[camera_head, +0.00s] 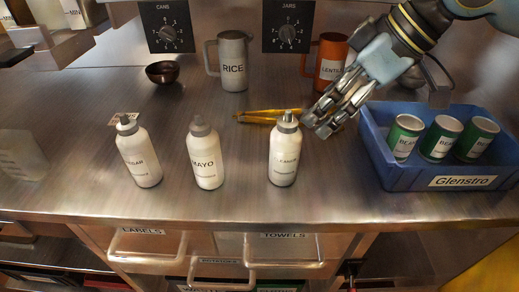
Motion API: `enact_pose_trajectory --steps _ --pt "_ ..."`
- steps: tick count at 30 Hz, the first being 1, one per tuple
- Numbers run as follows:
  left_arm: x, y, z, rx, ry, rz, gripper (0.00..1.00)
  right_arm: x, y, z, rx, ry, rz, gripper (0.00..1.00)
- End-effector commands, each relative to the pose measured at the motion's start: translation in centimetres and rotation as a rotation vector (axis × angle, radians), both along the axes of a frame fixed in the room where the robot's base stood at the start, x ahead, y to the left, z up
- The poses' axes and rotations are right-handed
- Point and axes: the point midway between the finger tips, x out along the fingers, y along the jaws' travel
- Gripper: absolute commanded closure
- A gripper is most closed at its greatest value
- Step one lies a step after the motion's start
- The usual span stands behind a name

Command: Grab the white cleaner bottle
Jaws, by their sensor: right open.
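Three white bottles stand upright in a row on the steel counter (80,185). The right-hand one (283,158) has a grey nozzle top and a small dark label that I cannot read surely. The middle bottle (205,160) reads MAYO. The left bottle (139,158) has a label that seems to end in "GAR". My right gripper (318,122) comes in from the upper right. It is open and empty, just right of the right-hand bottle's top, with its fingers pointing down and left. My left gripper is out of view.
A blue crate (408,178) with green cans stands at the right. Yellow tongs (258,114) lie behind the right-hand bottle. A RICE jug (232,62), an orange jug (328,62) and a dark bowl (162,72) stand behind. The counter's front strip is clear.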

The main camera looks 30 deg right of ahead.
Motion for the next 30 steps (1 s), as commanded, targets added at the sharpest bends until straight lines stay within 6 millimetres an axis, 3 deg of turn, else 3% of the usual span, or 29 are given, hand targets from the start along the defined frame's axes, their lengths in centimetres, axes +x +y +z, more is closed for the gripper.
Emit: enact_pose_trajectory --steps 5,13,30 --pt "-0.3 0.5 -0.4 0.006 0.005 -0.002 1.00 0.7 0.0 0.1 0.012 -0.001 0.007 0.16" --pt "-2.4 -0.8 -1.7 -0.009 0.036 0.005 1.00 2.0 1.1 -2.5 0.016 0.000 0.006 0.16" --pt "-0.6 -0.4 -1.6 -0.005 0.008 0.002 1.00 4.5 2.7 -6.3 0.014 0.004 0.007 0.16"
